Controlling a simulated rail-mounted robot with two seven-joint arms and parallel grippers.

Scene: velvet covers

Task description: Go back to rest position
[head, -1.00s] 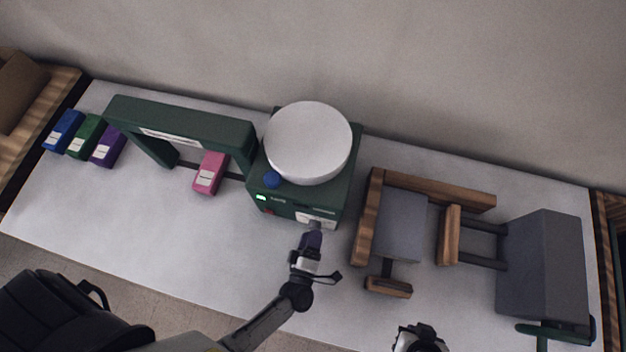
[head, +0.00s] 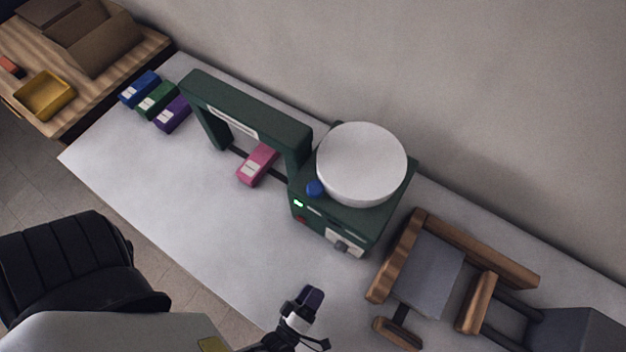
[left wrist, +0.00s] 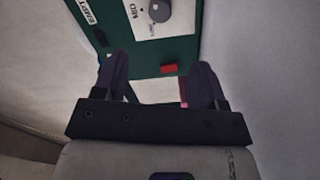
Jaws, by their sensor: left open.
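My left gripper (head: 309,298) is over the white table near its front edge, in front of the green machine (head: 345,215) and apart from it. In the left wrist view my left gripper (left wrist: 160,80) is open, its two dark fingers spread with nothing between them. Beyond them that view shows the machine's green front (left wrist: 215,30) with a grey knob (left wrist: 158,10), a white label and a red button (left wrist: 168,68). My right gripper is not in view.
A white round disc (head: 362,163) tops the machine. A pink block (head: 257,165) lies by the green arch (head: 250,115). Blue, green and purple blocks (head: 172,114) lie at the far left. A wood-and-grey fixture (head: 430,270) stands right. The table's left front is clear.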

